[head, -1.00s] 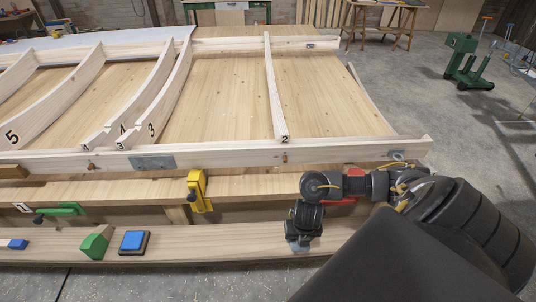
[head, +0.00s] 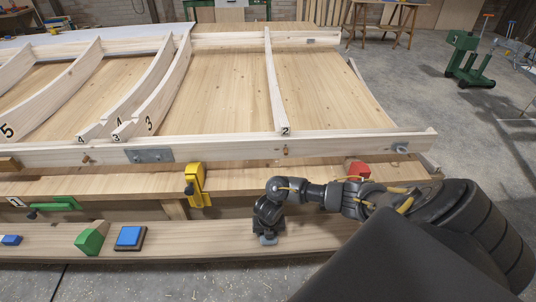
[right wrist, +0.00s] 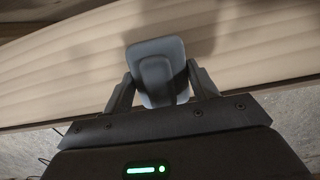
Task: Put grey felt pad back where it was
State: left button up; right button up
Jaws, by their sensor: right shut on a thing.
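The grey felt pad (right wrist: 158,62) is a small blue-grey block with rounded corners, held between the two fingers of my right gripper (right wrist: 160,82) in the right wrist view. In the head view the pad (head: 268,240) shows as a small grey patch under my right gripper (head: 267,234), over the front wooden plank (head: 200,241). A shadow falls on the plank beside the pad in the wrist view. I cannot tell whether the pad touches the plank. My left gripper is not in view.
A yellow clamp (head: 195,184) and a red block (head: 357,170) are behind. Plank right of my gripper is clear.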

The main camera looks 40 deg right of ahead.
jog(key=shift+f, duration=0.75)
jog(key=shift+f, duration=0.15)
jog(key=o, duration=1)
